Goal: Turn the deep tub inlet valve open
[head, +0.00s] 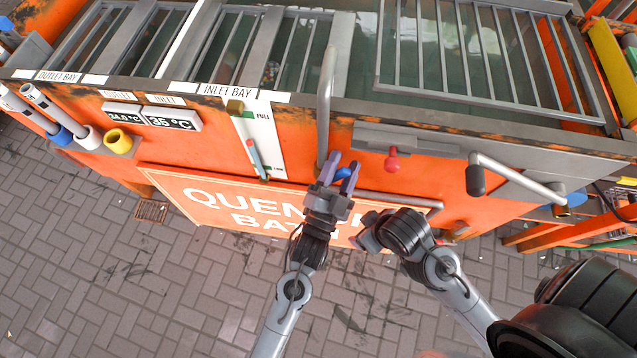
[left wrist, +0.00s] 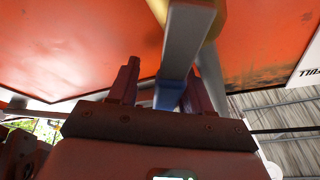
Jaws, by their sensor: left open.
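A lever with a blue end (head: 343,173), which I take for the inlet valve handle, sits at the tub's orange front wall. My left gripper (head: 341,175) is open, with its purple fingers around this blue end. In the left wrist view the blue-grey lever (left wrist: 176,60) runs down from a brass-coloured fitting (left wrist: 209,18) and passes between the two fingers (left wrist: 155,92). I cannot tell whether either finger touches it. My right gripper (head: 368,230) is just to the right and lower, before the sign; its fingers are too foreshortened to read.
An orange tub (head: 300,145) with metal grates (head: 490,45) on top fills the back. A grey upright bar (head: 325,100) stands above the left gripper. A red knob (head: 392,160) and a black-gripped lever (head: 476,180) stick out to the right. The paved floor (head: 130,270) is open at front left.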

